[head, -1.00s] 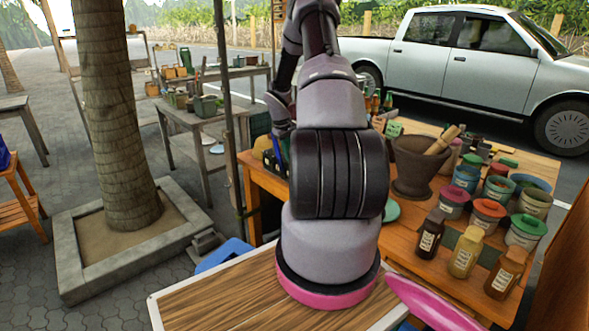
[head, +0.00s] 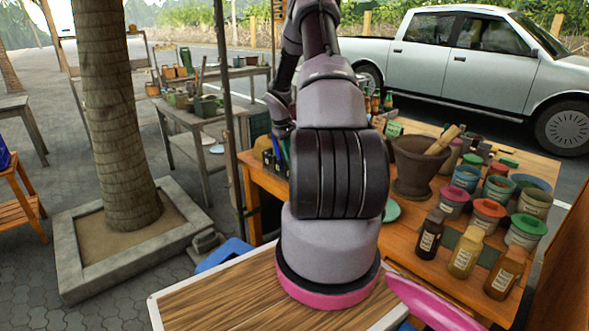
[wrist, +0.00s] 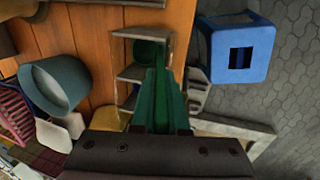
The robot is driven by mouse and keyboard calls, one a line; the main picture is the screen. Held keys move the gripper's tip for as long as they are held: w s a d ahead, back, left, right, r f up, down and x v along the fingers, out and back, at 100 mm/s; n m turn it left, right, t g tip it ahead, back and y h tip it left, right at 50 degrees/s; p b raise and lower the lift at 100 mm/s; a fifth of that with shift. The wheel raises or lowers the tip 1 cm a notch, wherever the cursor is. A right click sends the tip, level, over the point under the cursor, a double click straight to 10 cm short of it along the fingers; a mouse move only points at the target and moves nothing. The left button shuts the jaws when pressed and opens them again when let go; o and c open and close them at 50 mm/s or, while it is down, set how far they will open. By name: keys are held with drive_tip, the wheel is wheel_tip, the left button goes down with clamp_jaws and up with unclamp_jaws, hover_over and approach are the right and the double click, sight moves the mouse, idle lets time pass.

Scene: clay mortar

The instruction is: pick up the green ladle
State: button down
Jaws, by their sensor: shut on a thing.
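In the head view my own arm covers the gripper's place, and I cannot make out the ladle there. I cannot tell whether the ladle is clear of what lies under it.
A teal-grey cup (wrist: 55,84) stands left of the handle in the wrist view. A blue stool (wrist: 240,48) is on the paving at right. In the head view, a brown mortar (head: 416,165) and several paint pots and bottles (head: 464,250) crowd the orange table (head: 400,262).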

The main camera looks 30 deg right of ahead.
drive_tip(key=shift+r, duration=0.1)
idle(0.3)
drive_tip(key=v, duration=0.3)
drive_tip(key=d+v, duration=0.1)
drive_tip(key=v, duration=0.2)
drive_tip(key=d+v, duration=0.1)
drive_tip(key=v, duration=0.2)
drive_tip(key=shift+w+r, duration=0.15)
drive_tip(key=shift+r, duration=0.35)
idle(1.4)
